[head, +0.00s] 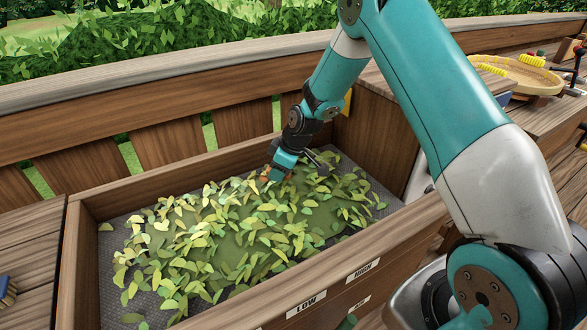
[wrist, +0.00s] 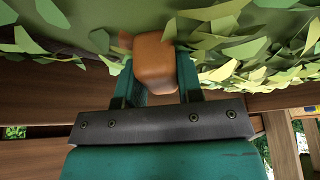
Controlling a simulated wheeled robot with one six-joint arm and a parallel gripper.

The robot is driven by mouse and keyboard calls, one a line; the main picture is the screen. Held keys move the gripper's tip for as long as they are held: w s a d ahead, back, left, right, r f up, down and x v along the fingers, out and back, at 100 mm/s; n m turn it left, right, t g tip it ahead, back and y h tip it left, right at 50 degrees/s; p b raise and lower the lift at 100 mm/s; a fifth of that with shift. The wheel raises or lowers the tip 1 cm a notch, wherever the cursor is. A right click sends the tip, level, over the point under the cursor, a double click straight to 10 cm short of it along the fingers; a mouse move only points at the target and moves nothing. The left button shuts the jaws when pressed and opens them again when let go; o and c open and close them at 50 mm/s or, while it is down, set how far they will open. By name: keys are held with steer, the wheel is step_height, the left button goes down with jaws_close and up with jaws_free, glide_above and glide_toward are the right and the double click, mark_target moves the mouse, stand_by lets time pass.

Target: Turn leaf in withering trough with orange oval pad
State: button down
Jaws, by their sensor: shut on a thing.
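The withering trough (head: 75,255) is a wooden box with a grey mesh floor. A broad heap of green and yellow leaf (head: 225,240) lies in it, and leaf (wrist: 255,65) also fills the top of the wrist view. My gripper (head: 268,176) is low over the far middle of the trough, at the leaf. In the wrist view my gripper (wrist: 160,75) is shut on the orange pad (wrist: 155,65), which sits between the two teal fingers. The pad's far end is against or within the leaf; I cannot tell how deep. In the head view only a little orange shows.
Labels LOW (head: 306,305) and HIGH (head: 362,270) mark the trough's front wall. A slatted wooden wall (head: 170,145) stands behind it. A round tan tray (head: 520,75) with yellow brushes is at the far right. A blue brush (head: 6,288) lies at the left.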

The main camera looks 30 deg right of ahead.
steer(key=w+a, duration=0.1)
steer(key=a, duration=0.3)
steer(key=w+a, duration=0.1)
steer(key=a, duration=0.6)
steer(key=shift+w+a+b, duration=0.3)
steer(key=shift+w, duration=0.1)
steer(key=s+a, duration=0.1)
steer(key=a, duration=0.3)
steer(key=s+a, duration=0.2)
steer(key=a, duration=0.3)
steer(key=s+a, duration=0.2)
steer(key=a, duration=0.3)
steer(key=shift+s+a, duration=0.1)
steer(key=shift+a, duration=0.15)
step_height(320, 180, up, 13)
steer(key=p, duration=0.9)
steer(key=shift+r, duration=0.2)
steer(key=shift+d, duration=0.1)
